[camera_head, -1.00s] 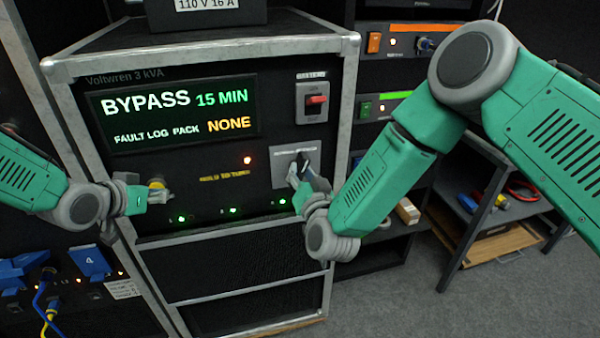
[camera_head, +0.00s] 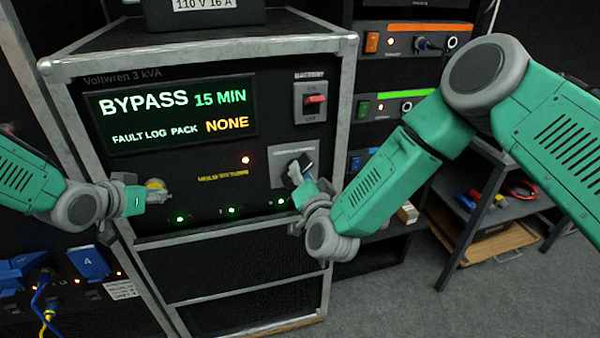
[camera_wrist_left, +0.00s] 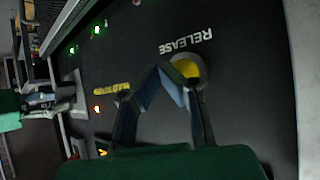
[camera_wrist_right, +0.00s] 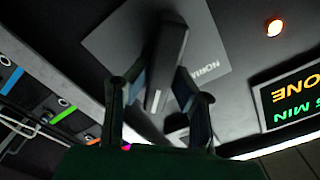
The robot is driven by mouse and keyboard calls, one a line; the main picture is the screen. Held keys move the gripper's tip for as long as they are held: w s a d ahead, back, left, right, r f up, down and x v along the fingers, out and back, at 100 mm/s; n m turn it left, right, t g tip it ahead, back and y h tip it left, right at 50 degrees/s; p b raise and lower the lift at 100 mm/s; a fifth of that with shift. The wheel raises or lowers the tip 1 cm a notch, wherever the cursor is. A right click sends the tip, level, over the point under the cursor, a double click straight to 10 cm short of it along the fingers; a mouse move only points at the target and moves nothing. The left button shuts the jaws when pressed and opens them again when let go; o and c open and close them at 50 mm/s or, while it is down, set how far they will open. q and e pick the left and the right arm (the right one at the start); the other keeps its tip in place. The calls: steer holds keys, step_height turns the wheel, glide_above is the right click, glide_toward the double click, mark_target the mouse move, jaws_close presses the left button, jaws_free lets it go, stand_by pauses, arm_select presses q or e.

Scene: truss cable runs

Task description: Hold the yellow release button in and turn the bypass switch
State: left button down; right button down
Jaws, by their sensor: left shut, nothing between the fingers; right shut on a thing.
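The yellow release button (camera_head: 155,184) is at the lower left of the black panel. It also shows in the left wrist view (camera_wrist_left: 188,70), under the printed word RELEASE. My left gripper (camera_head: 160,196) is shut and empty, its tips at the button and covering part of it; how far the button is in cannot be told. The bypass switch has a dark bar knob (camera_head: 301,164) on a grey plate (camera_head: 278,153). My right gripper (camera_head: 303,182) is shut on this knob. In the right wrist view the knob (camera_wrist_right: 170,50) stands between the fingers, slanted across its plate.
The display (camera_head: 180,112) reads BYPASS 15 MIN, FAULT LOG, PACK NONE. A red battery switch (camera_head: 316,99) sits above the bypass plate. An orange lamp (camera_head: 245,160) is lit between the two controls. Green lamps (camera_head: 232,210) glow along the lower edge.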

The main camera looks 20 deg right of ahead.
steer(key=shift+s+f, duration=0.15)
steer(key=shift+f, duration=0.2)
steer(key=c, duration=1.5)
jaws_free()
steer(key=shift+c, duration=0.2)
steer(key=shift+o, duration=0.7)
steer(key=shift+r, duration=0.2)
steer(key=s, duration=1.2)
arm_select(q)
steer(key=shift+s+a, duration=0.1)
arm_select(e)
steer(key=shift+w, duration=0.1)
arm_select(q)
steer(key=shift+s+a+f, duration=0.1)
steer(key=shift+s+a, duration=0.4)
steer(key=shift+s, duration=0.3)
arm_select(e)
steer(key=shift+r, duration=0.15)
